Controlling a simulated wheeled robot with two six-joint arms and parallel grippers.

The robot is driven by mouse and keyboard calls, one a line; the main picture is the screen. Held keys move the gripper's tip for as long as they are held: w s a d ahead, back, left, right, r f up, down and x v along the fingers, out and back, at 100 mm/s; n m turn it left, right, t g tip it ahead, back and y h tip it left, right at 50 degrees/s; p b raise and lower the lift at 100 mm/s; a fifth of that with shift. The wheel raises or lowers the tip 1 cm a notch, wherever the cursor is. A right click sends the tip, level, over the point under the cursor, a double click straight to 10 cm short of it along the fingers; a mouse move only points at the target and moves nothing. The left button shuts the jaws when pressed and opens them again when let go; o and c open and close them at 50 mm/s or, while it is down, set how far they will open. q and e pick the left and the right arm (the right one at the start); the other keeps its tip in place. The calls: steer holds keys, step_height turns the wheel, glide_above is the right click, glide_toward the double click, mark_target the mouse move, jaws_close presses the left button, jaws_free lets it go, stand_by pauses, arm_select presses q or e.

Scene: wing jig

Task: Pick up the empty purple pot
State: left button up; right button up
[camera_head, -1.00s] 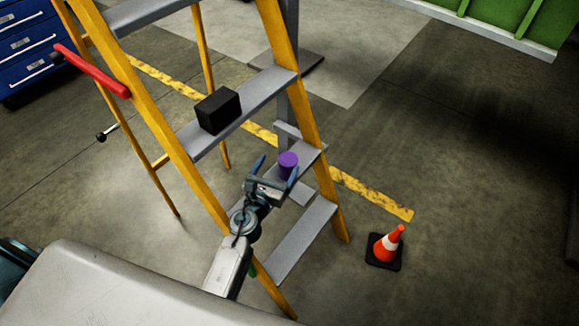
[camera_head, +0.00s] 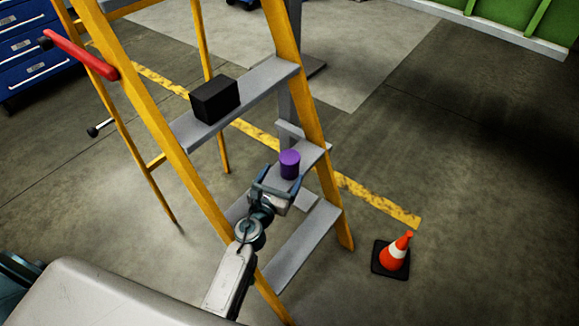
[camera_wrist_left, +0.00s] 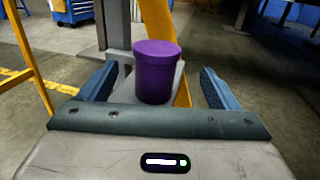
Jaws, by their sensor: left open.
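The purple pot (camera_head: 289,164) stands upright on a grey step of the yellow ladder, toward the step's right end. In the left wrist view the pot (camera_wrist_left: 156,72) stands ahead, between the lines of the two blue fingers, with space on both sides. Its top looks flat, and I cannot see whether it is empty. My left gripper (camera_head: 278,175) is open, just in front of the pot; the wrist view shows its fingers (camera_wrist_left: 160,88) spread wide and not touching the pot. My right gripper is not in view.
The yellow ladder (camera_head: 159,110) has side rails close around the step. A black box (camera_head: 215,99) sits on the step above. A red bar (camera_head: 80,54) is at upper left, and an orange cone (camera_head: 394,252) stands on the floor at right, where the floor is mostly clear.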

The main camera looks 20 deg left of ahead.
mark_target(287, 167)
arm_select(q)
steer(key=w, duration=0.3)
steer(key=shift+w+d, duration=0.15)
steer(key=shift+w, duration=0.2)
steer(key=w, duration=0.5)
steer(key=shift+w, duration=0.2)
steer(key=shift+r, duration=0.1)
steer(key=c, duration=1.1)
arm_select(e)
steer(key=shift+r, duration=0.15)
